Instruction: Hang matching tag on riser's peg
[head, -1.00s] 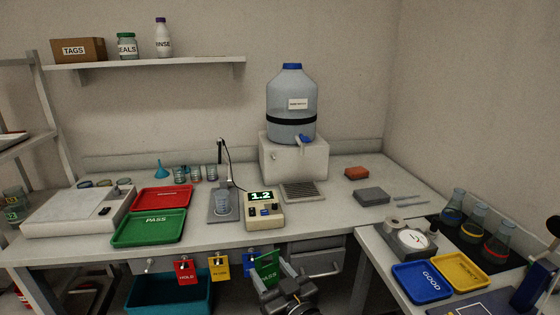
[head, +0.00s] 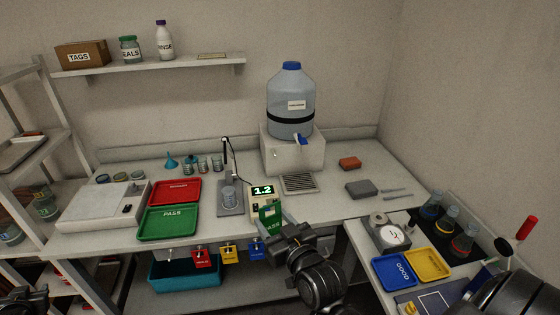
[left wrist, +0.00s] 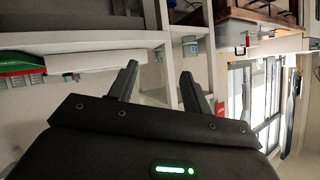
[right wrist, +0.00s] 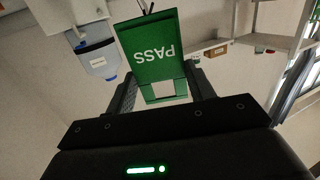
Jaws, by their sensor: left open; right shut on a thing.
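My right gripper (head: 284,238) is shut on the green PASS tag (head: 269,214), held up in front of the meter. In the right wrist view the tag (right wrist: 154,48) is between the fingers, its lettering upside down. The white riser (head: 293,152) stands at the back of the bench under the large bottle (head: 291,95). A small peg (head: 275,155) shows on its front face. A red tag (head: 201,259), a yellow tag (head: 229,253) and a blue tag (head: 257,249) hang under the bench's front edge. My left gripper (head: 24,297) is open and empty, low at the far left.
The meter (head: 262,191) reads 1.2, partly hidden by the tag. A drip grate (head: 299,184) lies before the riser. Red (head: 177,187) and green (head: 168,222) trays lie left. The blue GOOD tray (head: 393,270) is at right.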

